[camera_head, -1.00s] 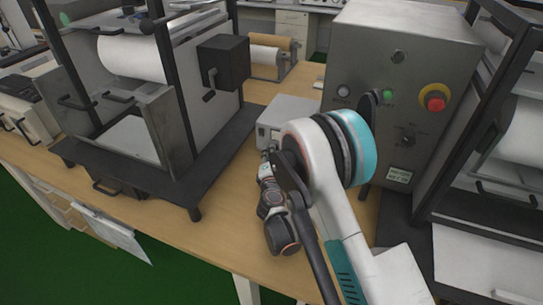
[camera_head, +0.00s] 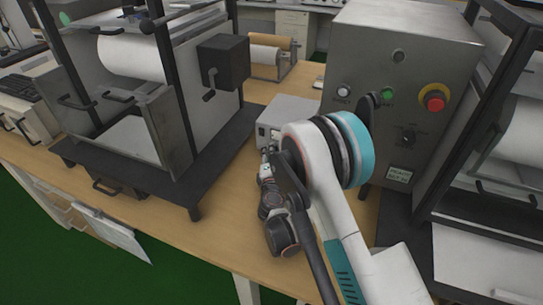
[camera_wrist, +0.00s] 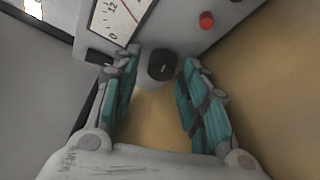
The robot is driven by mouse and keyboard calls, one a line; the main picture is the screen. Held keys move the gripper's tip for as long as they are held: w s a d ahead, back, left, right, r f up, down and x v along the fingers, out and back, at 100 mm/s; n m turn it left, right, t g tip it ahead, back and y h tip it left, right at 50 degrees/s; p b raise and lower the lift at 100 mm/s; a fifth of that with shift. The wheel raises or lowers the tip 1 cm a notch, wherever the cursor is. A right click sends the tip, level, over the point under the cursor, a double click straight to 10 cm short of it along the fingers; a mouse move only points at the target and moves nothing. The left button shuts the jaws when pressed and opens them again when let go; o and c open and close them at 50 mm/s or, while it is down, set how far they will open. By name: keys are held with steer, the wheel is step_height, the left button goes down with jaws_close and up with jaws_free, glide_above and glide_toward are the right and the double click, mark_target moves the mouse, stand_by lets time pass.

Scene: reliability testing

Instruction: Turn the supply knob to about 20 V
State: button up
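The supply is a small grey box (camera_head: 285,112) on the bench in the head view, with my arm in front of part of it. In the wrist view its face shows a white meter (camera_wrist: 113,20) with a red needle line, cut off by the frame top, so I cannot read the voltage. The black supply knob (camera_wrist: 162,62) shows below the meter, between my fingertips in the picture. My gripper (camera_wrist: 160,72) is open, one teal-padded finger on each side, with visible gaps to the knob. In the head view my gripper is small and partly hidden against the supply front.
A red terminal (camera_wrist: 207,20) sits right of the knob on the supply face. A tall grey control cabinet (camera_head: 365,45) with a red stop button (camera_head: 435,102) stands to the right. A black-framed roll machine (camera_head: 185,120) stands to the left. Bare bench (camera_head: 225,205) lies between.

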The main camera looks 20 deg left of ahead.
steer(key=shift+n, duration=0.3)
steer(key=n+g+h, duration=0.1)
steer(key=n, duration=0.1)
steer(key=shift+r+n, duration=0.1)
steer(key=shift+n, duration=0.3)
steer(key=n+g+h, duration=0.1)
steer(key=n, duration=0.2)
steer(key=shift+a+h, duration=0.15)
steer(key=shift+h, duration=0.25)
steer(key=n+h, duration=0.1)
steer(key=n, duration=0.1)
steer(key=n+h, duration=0.2)
steer(key=shift+a+r+g, duration=0.1)
steer(key=shift+a+g, duration=0.1)
steer(key=shift+g, duration=0.1)
steer(key=shift+s+r+n, duration=0.1)
steer(key=shift+n, duration=0.4)
steer(key=p+v, duration=0.4)
steer(key=v, duration=0.9)
steer(key=shift+s, duration=0.25)
steer(key=shift+a+r, duration=0.15)
